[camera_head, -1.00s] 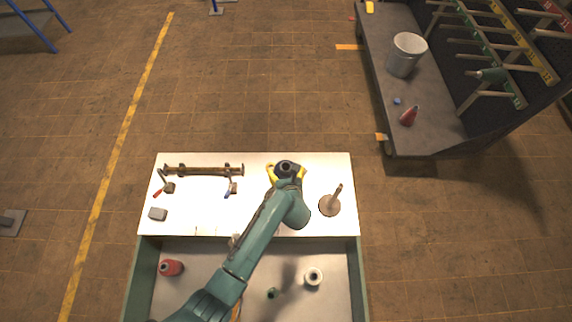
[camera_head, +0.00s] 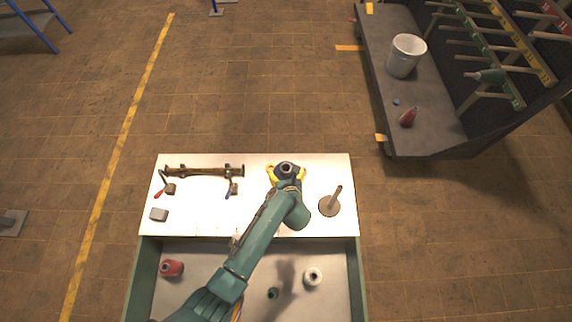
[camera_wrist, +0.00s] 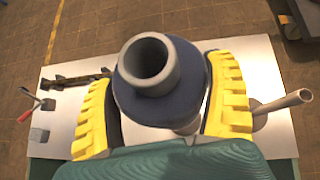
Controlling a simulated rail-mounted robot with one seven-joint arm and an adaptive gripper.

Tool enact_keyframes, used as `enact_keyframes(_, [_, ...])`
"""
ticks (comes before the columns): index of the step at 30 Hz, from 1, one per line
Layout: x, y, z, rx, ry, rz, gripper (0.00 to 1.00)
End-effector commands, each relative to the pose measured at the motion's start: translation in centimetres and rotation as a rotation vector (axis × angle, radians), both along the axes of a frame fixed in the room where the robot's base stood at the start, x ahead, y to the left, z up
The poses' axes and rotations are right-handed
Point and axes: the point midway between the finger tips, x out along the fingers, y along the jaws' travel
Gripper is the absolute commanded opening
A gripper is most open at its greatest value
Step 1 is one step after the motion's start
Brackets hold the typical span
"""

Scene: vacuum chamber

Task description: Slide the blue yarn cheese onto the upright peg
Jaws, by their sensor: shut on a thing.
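The blue yarn cheese (camera_wrist: 190,88) is dark blue with a grey tube (camera_wrist: 151,64) standing out of its middle. In the wrist view it sits between the yellow fingers of my gripper (camera_wrist: 165,108), which is shut on it. In the head view my gripper (camera_head: 286,175) holds the cheese (camera_head: 287,168) over the white table's back right part. The upright peg (camera_head: 336,193) stands on a round brown base (camera_head: 329,206), to the right of the gripper and apart from it. The peg also shows at the right in the wrist view (camera_wrist: 283,103).
A rail fixture (camera_head: 203,171) with two levers and a grey block (camera_head: 159,214) are on the left of the white table (camera_head: 200,215). A tray in front holds a red cone (camera_head: 172,267), a white cone (camera_head: 313,276) and a green item (camera_head: 272,293). A rack cart (camera_head: 430,130) stands back right.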

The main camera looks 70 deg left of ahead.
Motion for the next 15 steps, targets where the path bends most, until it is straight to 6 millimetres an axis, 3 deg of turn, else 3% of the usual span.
enact_keyframes(15, [0.1,0.1,-1.5,0.003,-0.002,0.0,0.46])
